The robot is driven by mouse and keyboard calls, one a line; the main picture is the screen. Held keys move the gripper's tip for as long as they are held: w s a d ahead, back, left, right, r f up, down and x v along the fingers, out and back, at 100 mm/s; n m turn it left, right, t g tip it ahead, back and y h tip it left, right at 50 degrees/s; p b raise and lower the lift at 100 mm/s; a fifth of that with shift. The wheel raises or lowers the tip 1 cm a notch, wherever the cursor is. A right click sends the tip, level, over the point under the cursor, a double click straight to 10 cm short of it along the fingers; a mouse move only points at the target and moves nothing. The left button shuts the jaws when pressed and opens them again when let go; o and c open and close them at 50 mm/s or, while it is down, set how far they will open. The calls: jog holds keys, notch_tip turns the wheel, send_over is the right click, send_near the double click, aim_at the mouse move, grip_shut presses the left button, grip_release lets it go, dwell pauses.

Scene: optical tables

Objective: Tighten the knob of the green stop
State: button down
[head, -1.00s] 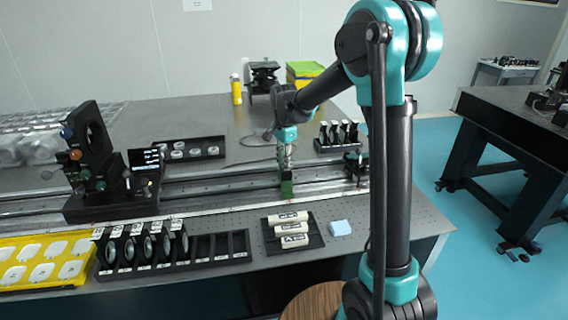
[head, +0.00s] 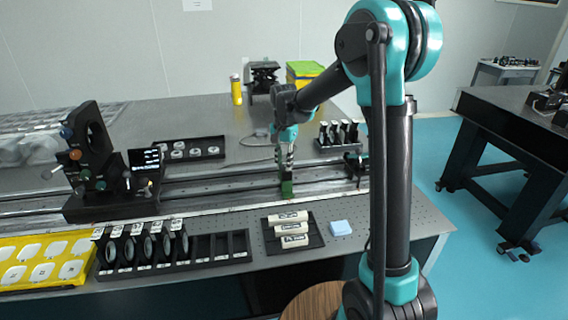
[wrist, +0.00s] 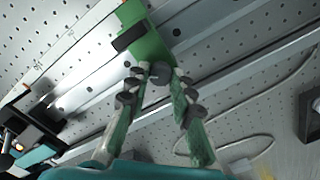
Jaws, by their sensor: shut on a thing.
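The green stop (head: 287,189) sits on the rail (head: 220,184) in the middle of the optical table. It also shows at the top of the wrist view (wrist: 148,42), as a green block with a dark slot. Its dark round knob (wrist: 160,73) sticks out toward my gripper. My gripper (wrist: 159,76) is shut on the knob, with one fingertip on each side of it. In the head view my gripper (head: 286,170) reaches down from above onto the stop, and the knob cannot be made out there.
A dark mount with a small display (head: 95,165) stands on the rail at left. Another dark carrier (head: 356,162) sits at the rail's right end. A lens rack (head: 170,250), a yellow tray (head: 45,262) and a dark tray (head: 318,232) with white blocks line the front edge.

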jog(key=n, duration=1.2)
jog(key=shift+a+n, duration=0.1)
jog(key=shift+n, duration=0.3)
jog(key=n, duration=1.1)
jog(key=shift+n, duration=0.4)
jog(key=c, duration=1.3)
grip_release()
